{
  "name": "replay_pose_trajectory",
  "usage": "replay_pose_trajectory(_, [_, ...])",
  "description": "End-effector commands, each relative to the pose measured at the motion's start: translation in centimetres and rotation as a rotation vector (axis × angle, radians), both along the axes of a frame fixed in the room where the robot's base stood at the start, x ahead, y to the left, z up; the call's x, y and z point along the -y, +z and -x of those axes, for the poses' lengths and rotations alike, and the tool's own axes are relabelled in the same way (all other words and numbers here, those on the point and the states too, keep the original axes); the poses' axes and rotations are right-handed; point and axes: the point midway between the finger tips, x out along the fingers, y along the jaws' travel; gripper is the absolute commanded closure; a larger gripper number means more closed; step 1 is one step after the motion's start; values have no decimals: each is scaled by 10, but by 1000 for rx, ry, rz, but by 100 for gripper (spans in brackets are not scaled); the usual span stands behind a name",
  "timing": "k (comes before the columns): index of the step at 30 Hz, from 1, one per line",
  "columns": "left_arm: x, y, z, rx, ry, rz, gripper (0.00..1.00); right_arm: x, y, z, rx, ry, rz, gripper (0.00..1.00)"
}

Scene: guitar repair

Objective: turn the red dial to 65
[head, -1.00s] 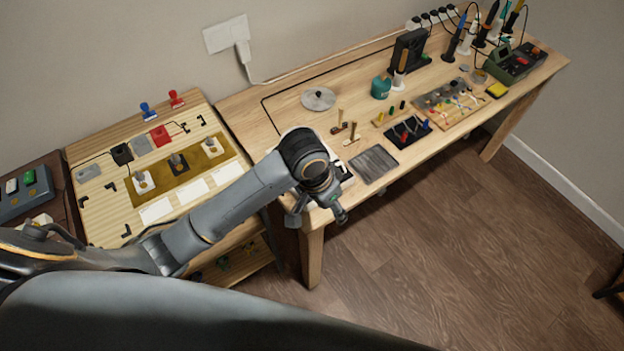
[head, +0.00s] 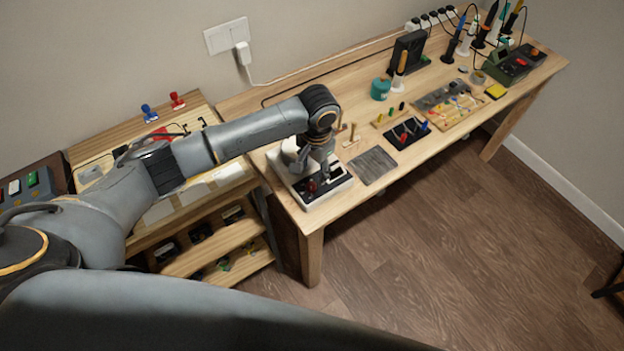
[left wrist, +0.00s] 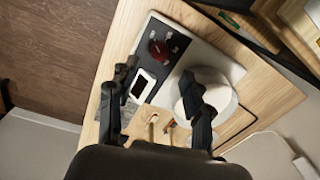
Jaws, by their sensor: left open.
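The red dial (head: 311,186) sits on the black front panel of a white device (head: 322,199) at the near left end of the long workbench. In the left wrist view the red dial (left wrist: 159,50) shows whole, with small white markings around it, and a small white-framed display (left wrist: 142,86) lies beside it. My left gripper (head: 316,166) is open and points down over the device, just behind the dial in the head view. In the left wrist view its two fingers (left wrist: 158,72) are spread, with the dial past their tips, apart from them. The dial's exact setting is too small to read.
A white round part (left wrist: 212,95) of the device stands near one finger. A grey mat (head: 374,165) and a black tray of small tools (head: 407,132) lie to the right. A teal pot (head: 380,89) stands farther back. Shelves are at lower left.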

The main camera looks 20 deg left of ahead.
Motion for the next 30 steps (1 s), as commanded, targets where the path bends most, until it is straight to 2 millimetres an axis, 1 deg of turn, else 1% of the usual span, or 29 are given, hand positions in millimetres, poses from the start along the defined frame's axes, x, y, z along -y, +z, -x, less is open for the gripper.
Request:
replay_pose_trajectory(1, [-1,-10,1,-3,0,-3,50,-1,3,0,0,0,-1,60])
replay_pose_trajectory(3, [-2,-25,0,-4,0,-2,50,-2,4,0,-1,0,-3,60])
replay_pose_trajectory(9, [-3,-55,-1,-1,-1,0,50,-6,7,0,0,0,-6,60])
replay_pose_trajectory(12, [-3,-63,-1,0,-2,-1,50,-6,7,0,-1,0,-7,60])
replay_pose_trajectory(15, [-3,-67,-2,2,-2,0,50,-6,7,0,-1,0,-7,60])
replay_pose_trajectory(23, [-3,-68,-2,2,-2,1,50,-5,7,0,0,0,-6,60])
replay_pose_trajectory(24, [-3,-68,-2,2,-2,1,58,-5,7,0,0,0,-6,60])
replay_pose_trajectory(26, [-3,-67,-2,2,-2,1,70,-5,7,0,0,0,-6,60])
replay_pose_trajectory(27, [-3,-67,-2,2,-2,1,78,-5,7,0,0,-1,-5,60])
replay_pose_trajectory(29, [-3,-67,-2,2,-2,1,91,-4,7,0,0,-1,-5,60])
replay_pose_trajectory(30, [-3,-67,-2,2,-2,1,99,-4,7,0,0,0,-4,60])
